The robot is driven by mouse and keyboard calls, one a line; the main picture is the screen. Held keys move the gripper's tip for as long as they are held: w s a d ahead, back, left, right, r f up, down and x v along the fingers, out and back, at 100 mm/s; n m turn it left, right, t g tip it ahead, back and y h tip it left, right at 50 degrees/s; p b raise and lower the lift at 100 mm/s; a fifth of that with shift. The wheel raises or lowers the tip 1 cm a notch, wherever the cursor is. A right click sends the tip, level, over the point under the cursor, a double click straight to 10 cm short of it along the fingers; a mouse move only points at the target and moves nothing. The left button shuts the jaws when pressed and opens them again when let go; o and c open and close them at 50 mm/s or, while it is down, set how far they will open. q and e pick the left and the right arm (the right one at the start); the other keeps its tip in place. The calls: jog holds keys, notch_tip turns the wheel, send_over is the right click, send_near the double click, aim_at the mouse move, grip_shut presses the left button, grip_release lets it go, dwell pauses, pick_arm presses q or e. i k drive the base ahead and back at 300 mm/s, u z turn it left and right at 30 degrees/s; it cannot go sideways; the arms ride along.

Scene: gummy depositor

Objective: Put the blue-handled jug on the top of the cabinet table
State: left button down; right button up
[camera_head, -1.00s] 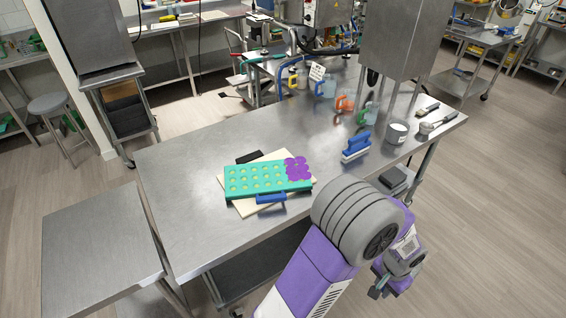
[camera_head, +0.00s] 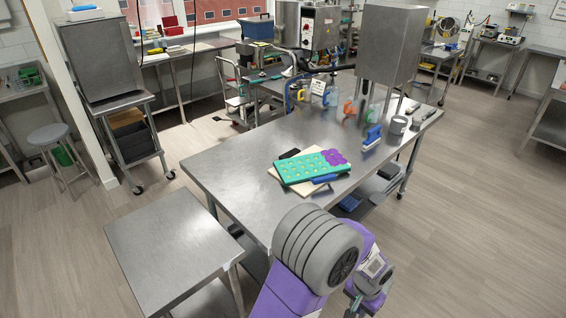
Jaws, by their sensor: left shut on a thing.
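The blue-handled jug (camera_head: 329,96) is clear and stands upright at the far side of the long steel table (camera_head: 235,160), among other jugs. My left gripper (camera_head: 357,303) is low at the bottom edge, below and in front of the table, far from that jug. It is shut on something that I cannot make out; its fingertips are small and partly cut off. My right gripper is not in view. Which piece of furniture is the cabinet table is not clear; a steel cabinet on a wheeled stand (camera_head: 119,103) is at the left.
Jugs with yellow, orange (camera_head: 349,107) and green handles stand near the blue-handled one. A teal mould (camera_head: 312,166) on a white board, a blue-handled scraper (camera_head: 372,137) and a grey tub (camera_head: 398,125) are on the table. A lower steel table (camera_head: 170,245) is at the left; its top is clear.

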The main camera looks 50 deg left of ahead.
aim_at(256, 200)
jog(key=u, duration=1.15)
